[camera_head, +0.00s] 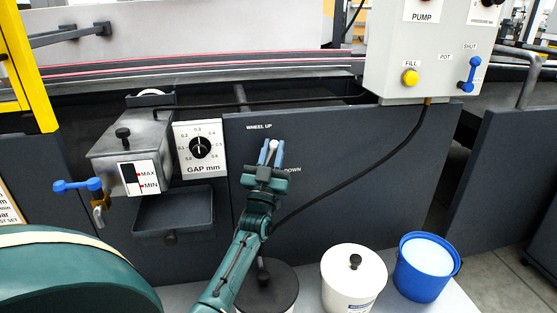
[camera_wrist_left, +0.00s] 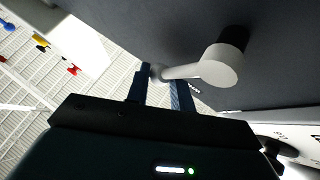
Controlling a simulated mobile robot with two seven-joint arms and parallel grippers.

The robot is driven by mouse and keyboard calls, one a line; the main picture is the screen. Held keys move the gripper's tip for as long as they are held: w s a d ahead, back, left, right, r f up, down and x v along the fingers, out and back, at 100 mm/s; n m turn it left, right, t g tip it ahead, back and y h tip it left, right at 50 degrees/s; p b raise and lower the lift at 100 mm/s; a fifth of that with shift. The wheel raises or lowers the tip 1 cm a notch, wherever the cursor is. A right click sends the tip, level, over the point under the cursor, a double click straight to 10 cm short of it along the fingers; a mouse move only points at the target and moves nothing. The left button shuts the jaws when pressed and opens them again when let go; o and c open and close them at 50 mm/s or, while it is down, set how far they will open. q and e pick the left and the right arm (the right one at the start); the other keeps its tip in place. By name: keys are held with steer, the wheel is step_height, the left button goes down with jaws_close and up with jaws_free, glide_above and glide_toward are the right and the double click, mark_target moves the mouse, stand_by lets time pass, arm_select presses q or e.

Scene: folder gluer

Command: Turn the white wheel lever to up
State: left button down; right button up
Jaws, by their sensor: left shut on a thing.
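The white wheel lever shows in the left wrist view as a round white hub (camera_wrist_left: 222,64) with a short arm ending in a knob. In the head view only a small white part of the lever (camera_head: 273,144) shows between my fingertips, below the WHEEL UP label; the rest is hidden by the gripper. My left gripper (camera_head: 270,152) is shut on the lever, with its blue fingers (camera_wrist_left: 160,88) on either side of the knob end. A DOWN label (camera_head: 291,170) is just right of the gripper. My right gripper is not in view.
A grey glue pot (camera_head: 130,150) with a blue tap and the GAP dial (camera_head: 200,147) are to the left. The control box (camera_head: 425,50) is above right, its black cable hanging beside my arm. A white bucket (camera_head: 352,285) and a blue bucket (camera_head: 424,268) stand below.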

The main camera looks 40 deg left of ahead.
arm_select(q)
steer(key=n+g+y, duration=0.1)
steer(key=n+y, duration=0.1)
steer(key=s+a+n+y+b, duration=0.1)
steer(key=n+y, duration=0.1)
steer(key=n, duration=0.1)
steer(key=n+g+y, duration=0.1)
steer(key=n+y, duration=0.1)
steer(key=n, duration=0.1)
steer(key=shift+s+a+r+g+y+b, duration=0.2)
steer(key=shift+s+g+y+b, duration=0.1)
steer(key=shift+y+b, duration=0.1)
steer(key=shift+s+a+n+g+y+b, duration=0.2)
steer(key=shift+n+g+y, duration=0.4)
steer(key=shift+n, duration=0.25)
steer(key=shift+s+a+n+g+y+b, duration=0.15)
steer(key=shift+n+g+y, duration=0.35)
steer(key=shift+n+y, duration=0.3)
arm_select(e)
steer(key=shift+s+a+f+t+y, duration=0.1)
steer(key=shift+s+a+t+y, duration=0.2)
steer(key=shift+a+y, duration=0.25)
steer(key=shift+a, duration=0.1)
arm_select(q)
steer(key=c, duration=1.5)
jaws_free()
